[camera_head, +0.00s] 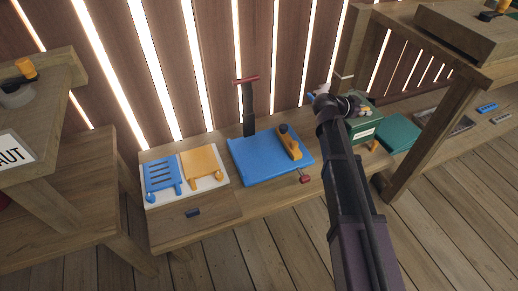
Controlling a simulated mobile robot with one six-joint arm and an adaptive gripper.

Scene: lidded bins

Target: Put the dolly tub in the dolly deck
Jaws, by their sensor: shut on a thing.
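The blue deck (262,158), which I take to be the dolly deck, lies flat on the low wooden bench. A dark post with a red crossbar stands at its back, and a yellow piece (289,143) sits on its right part. A green tub (362,129) with a pale label, which I take to be the dolly tub, is to the right of the deck, partly behind my arm. My gripper (337,103) is at the tub's left side, shut on it. The fingertips and exact contact are hidden. Small light and brownish items show around the tub's top.
A green flat panel (399,136) lies right of the tub. A red-ended piece (304,178) is at the deck's front edge. Wooden shelving stands at both sides.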

